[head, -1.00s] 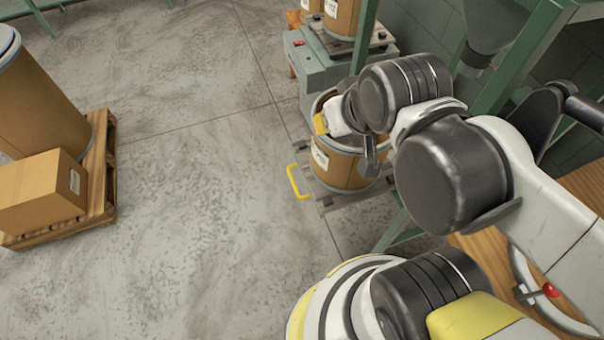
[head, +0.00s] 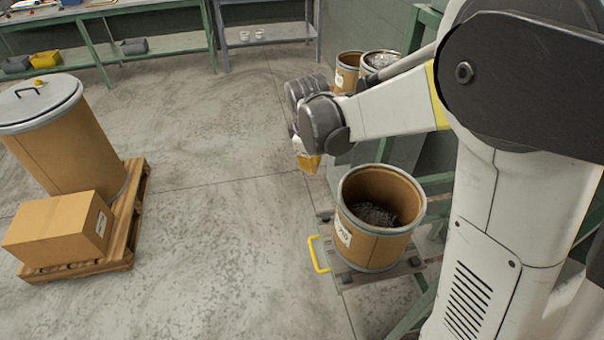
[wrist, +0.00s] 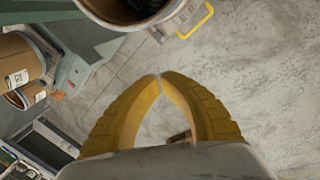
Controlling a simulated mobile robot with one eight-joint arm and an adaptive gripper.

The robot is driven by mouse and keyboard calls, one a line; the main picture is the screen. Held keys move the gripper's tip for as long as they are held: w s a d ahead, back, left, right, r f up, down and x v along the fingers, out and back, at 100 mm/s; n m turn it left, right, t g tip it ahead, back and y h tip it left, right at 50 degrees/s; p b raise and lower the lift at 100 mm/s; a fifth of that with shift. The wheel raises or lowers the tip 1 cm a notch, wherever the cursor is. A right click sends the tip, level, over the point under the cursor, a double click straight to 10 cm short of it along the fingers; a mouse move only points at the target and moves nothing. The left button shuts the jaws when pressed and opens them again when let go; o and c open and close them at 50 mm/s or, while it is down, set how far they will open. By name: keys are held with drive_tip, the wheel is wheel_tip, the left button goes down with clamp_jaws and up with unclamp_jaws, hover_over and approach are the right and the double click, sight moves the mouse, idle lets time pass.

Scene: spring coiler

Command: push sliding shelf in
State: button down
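The sliding shelf (head: 346,277) is pulled out towards the left from the green frame in the head view. Its yellow handle (head: 318,254) faces the open floor, and an open cardboard drum (head: 372,247) with dark metal pieces inside stands on it. My gripper (head: 308,163) is raised, up and left of the drum in the picture, clear of the handle. In the wrist view its yellow fingers (wrist: 159,76) meet at the tips with nothing between them. The handle (wrist: 197,20) and the drum's rim (wrist: 125,22) show at the top of the wrist view.
More drums (head: 347,70) stand behind, near the wall. A pallet (head: 130,225) with a lidded drum (head: 68,140) and a carton (head: 62,232) is at left. The concrete floor between pallet and shelf is clear. A green workbench (head: 115,48) lies along the back.

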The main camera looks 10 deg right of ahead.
drive_tip(key=w+a+f+n+g, duration=0.1)
drive_tip(key=w+a+f+n, duration=0.2)
drive_tip(key=f, duration=0.6)
drive_tip(key=n+g+h, duration=0.1)
drive_tip(key=n+g, duration=0.1)
drive_tip(key=n, duration=0.2)
approach(317, 221)
drive_tip(key=a+r, duration=0.2)
drive_tip(key=a, duration=0.3)
drive_tip(key=shift+s+d+f+b, duration=0.1)
drive_tip(key=shift+d+f+b, duration=0.85)
drive_tip(key=shift+f, duration=0.6)
drive_tip(key=shift+d+f+b, duration=0.8)
drive_tip(key=shift+d+f, duration=0.3)
drive_tip(key=shift+f, duration=0.5)
drive_tip(key=shift+d+f+b, duration=0.85)
drive_tip(key=shift+d+f, duration=0.2)
drive_tip(key=shift+f, duration=0.5)
drive_tip(key=shift+d, duration=0.15)
drive_tip(key=d, duration=3.6)
drive_tip(key=shift+d, duration=0.25)
